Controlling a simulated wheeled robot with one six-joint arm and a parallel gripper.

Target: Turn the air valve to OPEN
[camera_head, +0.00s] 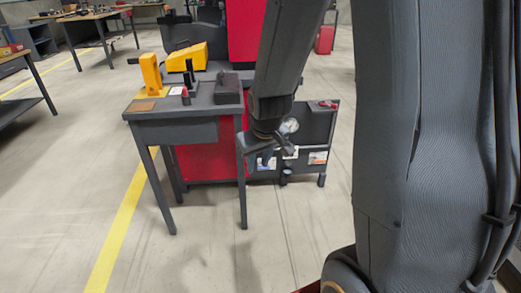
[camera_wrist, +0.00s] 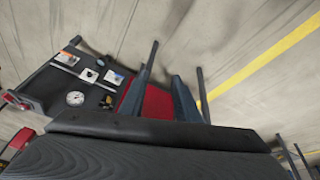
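A dark air panel (camera_head: 318,128) stands low beside the red machine base. It carries a round white gauge (camera_head: 289,126), which also shows in the wrist view (camera_wrist: 75,98). A red handle (camera_head: 328,104), which looks like the air valve's, sits at the panel's top right; in the wrist view it shows at the far left (camera_wrist: 16,98). Its exact setting is too small to read. My gripper (camera_head: 267,152) is open and empty. In the head view it overlaps the panel's left part. In the wrist view its two fingers (camera_wrist: 160,85) are apart, with the handle well to their left.
A dark table (camera_head: 175,131) with yellow fixtures (camera_head: 187,57) stands left of my gripper, its front leg (camera_head: 242,190) close to the panel. Labels (camera_head: 318,157) show on the panel. The floor in front is clear, with a yellow line (camera_head: 121,225).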

